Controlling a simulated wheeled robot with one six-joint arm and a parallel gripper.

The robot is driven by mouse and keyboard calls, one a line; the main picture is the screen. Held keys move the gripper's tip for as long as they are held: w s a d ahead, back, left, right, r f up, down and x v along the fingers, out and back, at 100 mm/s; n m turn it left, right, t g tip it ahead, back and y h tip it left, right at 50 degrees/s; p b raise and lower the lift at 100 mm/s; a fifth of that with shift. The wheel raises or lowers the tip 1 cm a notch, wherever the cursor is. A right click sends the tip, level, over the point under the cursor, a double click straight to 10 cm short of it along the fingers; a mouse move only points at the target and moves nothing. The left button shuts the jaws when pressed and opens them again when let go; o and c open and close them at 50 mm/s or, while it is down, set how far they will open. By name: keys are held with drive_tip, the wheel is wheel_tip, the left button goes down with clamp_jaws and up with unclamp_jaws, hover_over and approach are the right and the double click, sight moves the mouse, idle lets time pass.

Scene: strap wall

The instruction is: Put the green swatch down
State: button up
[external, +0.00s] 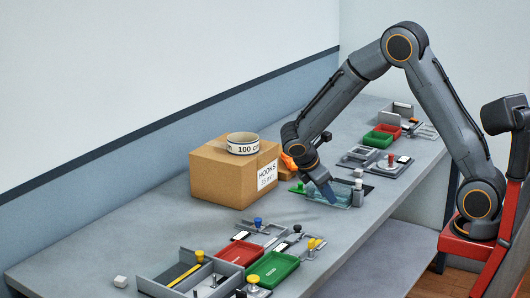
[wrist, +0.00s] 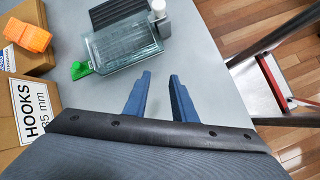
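A small green piece (wrist: 80,69), perhaps the green swatch, sits at the left end of a clear glass-like tray (wrist: 125,45) in the wrist view. It also shows in the external view (external: 298,188), left of my gripper. I cannot tell whether it is loose or part of the tray. My gripper (wrist: 160,80) has its two blue fingers apart, with bare grey bench between them and nothing held. In the external view my gripper (external: 327,192) points down at the tray's near side. In the wrist view the fingertips are just short of the tray.
A cardboard box (external: 225,170) with a HOOKS label and a tape roll (external: 243,143) on top stands left of my gripper. An orange item (wrist: 27,35) lies by it. Red (external: 238,252) and green trays (external: 272,268) stand nearer the front. The bench's edge is close on the right.

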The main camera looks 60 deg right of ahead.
drive_tip(key=w+d+r+n+t+h, duration=0.1)
drive_tip(key=w+d+n+h, duration=0.2)
drive_tip(key=w, duration=0.5)
drive_tip(key=w+d+r+n+h, duration=0.2)
drive_tip(key=w+d+n+h, duration=0.15)
drive_tip(key=w, duration=0.45)
approach(299, 185)
drive_tip(key=x, duration=0.4)
drive_tip(key=shift+s+p, duration=0.1)
drive_tip(key=shift+p, duration=0.3)
drive_tip(key=p+x, duration=0.1)
drive_tip(key=x, duration=0.4)
clamp_jaws()
